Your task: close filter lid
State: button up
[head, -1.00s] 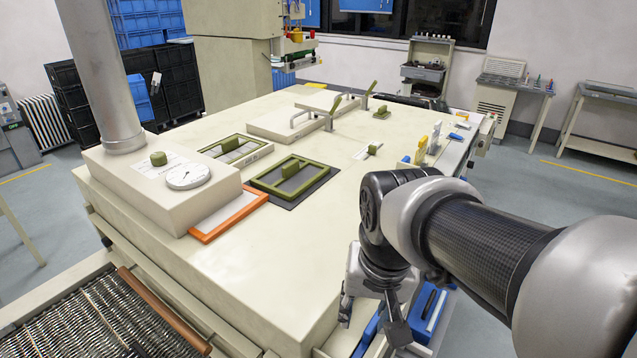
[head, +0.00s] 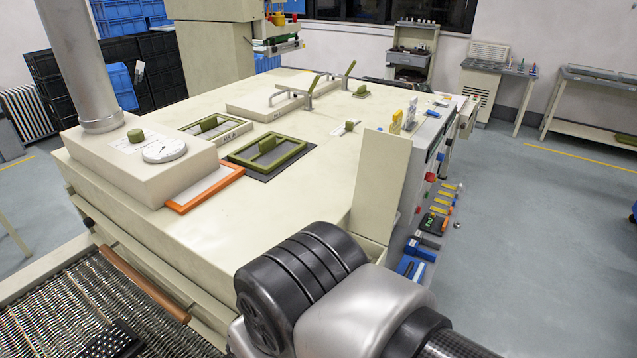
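A flat beige panel (head: 382,182), which looks like the filter lid, stands upright at the near right corner of the large cream machine (head: 290,190). Its lower edge meets a box-like opening (head: 369,249) at the corner, partly covered by my arm. The panel is apart from the orange-framed tray and green frames on the machine top. My gripper is out of view; only my dark and silver arm links fill the lower middle and right, in front of the corner.
The floor (head: 540,230) to the right is clear. A woven grey surface (head: 75,305) lies lower left.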

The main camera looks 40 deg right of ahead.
aim_at(384, 157)
jog(key=l+u, duration=0.75)
jog(key=k+l+u, duration=0.2)
jog(key=l+u, duration=0.15)
jog(key=l, duration=0.15)
jog(key=k+l+u, duration=0.15)
jog(key=l+u, duration=0.25)
jog(key=k+l+u, duration=0.2)
jog(key=u, duration=0.15)
jog(key=l, duration=0.15)
